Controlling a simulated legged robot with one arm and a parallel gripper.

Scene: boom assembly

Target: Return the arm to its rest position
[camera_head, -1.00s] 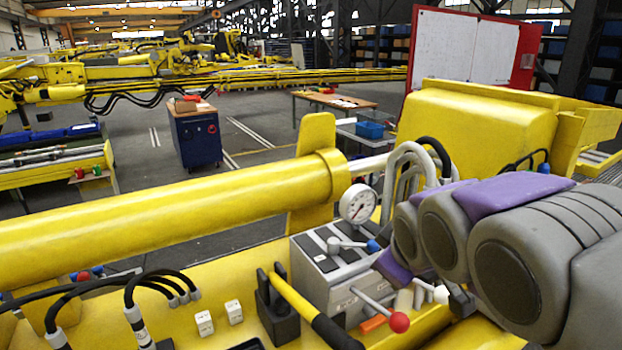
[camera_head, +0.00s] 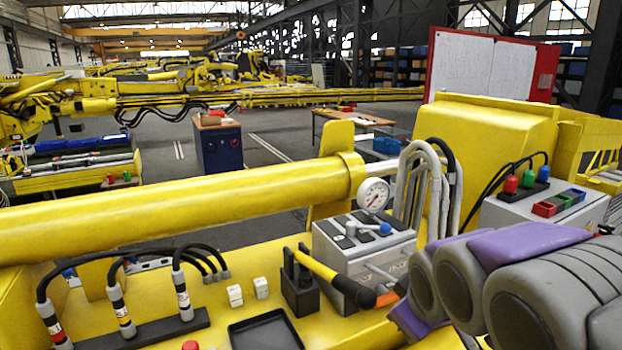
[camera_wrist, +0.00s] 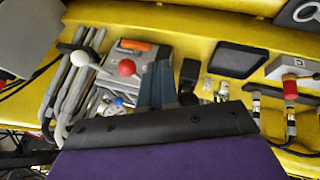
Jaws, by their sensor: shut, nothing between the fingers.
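My arm (camera_head: 535,280), grey with purple covers, fills the lower right of the head view, in front of the yellow boom. My gripper is mostly hidden behind the arm there. In the wrist view my gripper (camera_wrist: 157,86) shows as blue-grey fingers close together, shut and empty beyond a black-edged purple cover. The fingers overlap the view of the grey lever box, and I cannot tell the gap between them. The lever box (camera_head: 350,262) also shows in the wrist view, with a red knob (camera_wrist: 127,67) left of the fingers.
A gauge (camera_head: 373,195) and grey bent pipes (camera_head: 425,195) stand beside the lever box. A yellow-handled tool (camera_head: 318,266) leans in a black holder. A black tray (camera_head: 265,332), white blocks and hoses lie left. A plug box (camera_head: 550,203) stands behind the arm.

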